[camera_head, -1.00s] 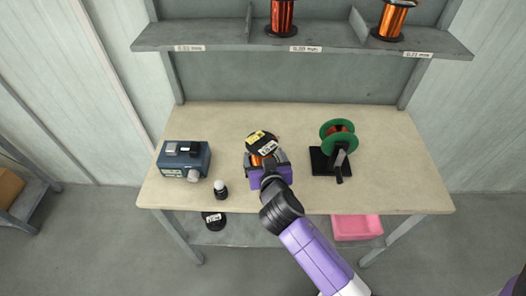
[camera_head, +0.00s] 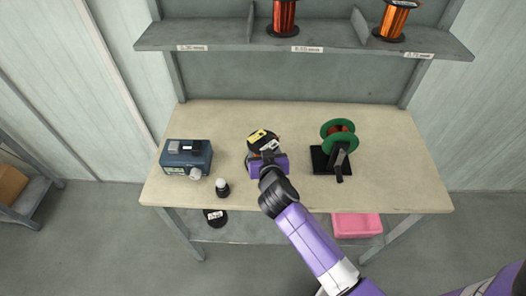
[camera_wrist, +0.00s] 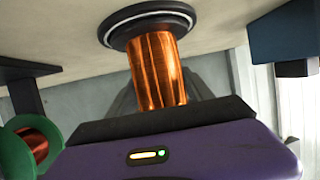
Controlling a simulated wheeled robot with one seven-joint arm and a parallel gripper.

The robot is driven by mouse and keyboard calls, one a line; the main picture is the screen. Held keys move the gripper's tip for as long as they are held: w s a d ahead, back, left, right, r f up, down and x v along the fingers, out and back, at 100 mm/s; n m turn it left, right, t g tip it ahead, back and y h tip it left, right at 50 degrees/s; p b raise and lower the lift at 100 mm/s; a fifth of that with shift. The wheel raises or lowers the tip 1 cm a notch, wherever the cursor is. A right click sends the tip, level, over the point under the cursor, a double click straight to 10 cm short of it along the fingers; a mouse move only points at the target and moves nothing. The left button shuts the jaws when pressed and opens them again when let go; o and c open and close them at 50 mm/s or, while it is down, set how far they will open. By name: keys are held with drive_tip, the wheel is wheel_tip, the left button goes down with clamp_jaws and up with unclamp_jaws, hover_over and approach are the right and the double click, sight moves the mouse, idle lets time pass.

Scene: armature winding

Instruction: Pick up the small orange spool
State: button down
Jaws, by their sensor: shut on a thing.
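The small orange spool has a black flange with yellow and white labels, seen in the head view (camera_head: 262,140) at the middle of the workbench. In the wrist view its shiny copper winding (camera_wrist: 157,68) and one black flange with a pale ring show close up. My gripper (camera_head: 267,154) is shut on this spool, with its purple body on the near side. The fingers are mostly hidden behind the spool and my gripper's body. I cannot tell whether the spool touches the bench or is slightly above it.
The workbench (camera_head: 400,190) holds a blue box device (camera_head: 187,158) and a small black bottle with a white top (camera_head: 222,188) at left. A green-flanged spool on a black stand (camera_head: 338,137) is at right. A shelf with larger copper spools (camera_head: 394,20) is above.

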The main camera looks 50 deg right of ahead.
drive_tip(key=shift+w+r, duration=0.1)
drive_tip(key=shift+r, duration=0.1)
drive_tip(key=shift+r, duration=0.1)
